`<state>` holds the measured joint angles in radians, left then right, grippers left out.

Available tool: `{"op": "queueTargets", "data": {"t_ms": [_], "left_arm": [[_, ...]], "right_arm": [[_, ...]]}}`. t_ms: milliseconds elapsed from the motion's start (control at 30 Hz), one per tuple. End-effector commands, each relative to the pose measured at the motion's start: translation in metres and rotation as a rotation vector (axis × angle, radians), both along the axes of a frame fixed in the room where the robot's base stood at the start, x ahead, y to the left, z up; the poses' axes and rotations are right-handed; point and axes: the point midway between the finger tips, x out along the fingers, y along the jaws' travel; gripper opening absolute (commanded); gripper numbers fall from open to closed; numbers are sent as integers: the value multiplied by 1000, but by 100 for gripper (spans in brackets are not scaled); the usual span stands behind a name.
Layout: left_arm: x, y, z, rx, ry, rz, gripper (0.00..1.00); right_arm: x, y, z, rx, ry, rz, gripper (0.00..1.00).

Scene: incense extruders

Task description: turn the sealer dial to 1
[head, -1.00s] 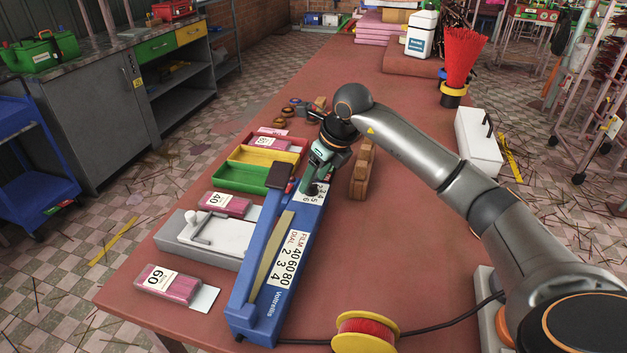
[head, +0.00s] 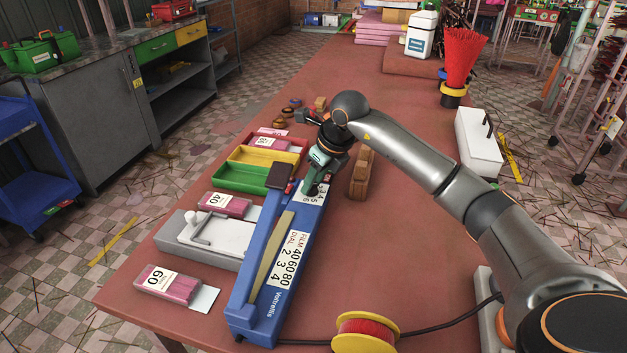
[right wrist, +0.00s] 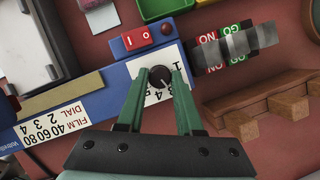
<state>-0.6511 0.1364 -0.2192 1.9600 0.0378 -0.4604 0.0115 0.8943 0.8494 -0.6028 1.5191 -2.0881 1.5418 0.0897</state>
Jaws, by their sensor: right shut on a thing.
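The blue sealer (head: 262,295) lies lengthwise on the table in the head view, with a white label giving FILM 40, 60, 80 and DIAL 2, 3, 4. In the right wrist view its dark round dial (right wrist: 159,77) sits on a white number plate, near a red rocker switch (right wrist: 151,35). My right gripper (right wrist: 161,72) has its green fingers closed on either side of the dial. In the head view the right gripper (head: 309,188) hides the dial. The dial's exact setting is hard to read. My left gripper is not in view.
Wooden blocks (head: 362,174) stand just right of the gripper. Green, yellow and red trays (head: 240,178) lie to the left, with pink packs labelled 40 and 60 (head: 168,284) nearer. A red spool (head: 365,335) is at the front.

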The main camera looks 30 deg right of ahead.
Motion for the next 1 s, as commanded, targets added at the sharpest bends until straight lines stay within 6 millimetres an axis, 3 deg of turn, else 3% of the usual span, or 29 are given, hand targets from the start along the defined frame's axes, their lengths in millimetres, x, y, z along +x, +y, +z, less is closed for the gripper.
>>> {"op": "queueTargets", "data": {"t_ms": [567,1000], "left_arm": [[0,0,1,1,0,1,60],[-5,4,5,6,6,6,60]], "right_arm": [[0,-1,1,0,0,52,0],[2,-3,2,1,-1,389,0]]}}
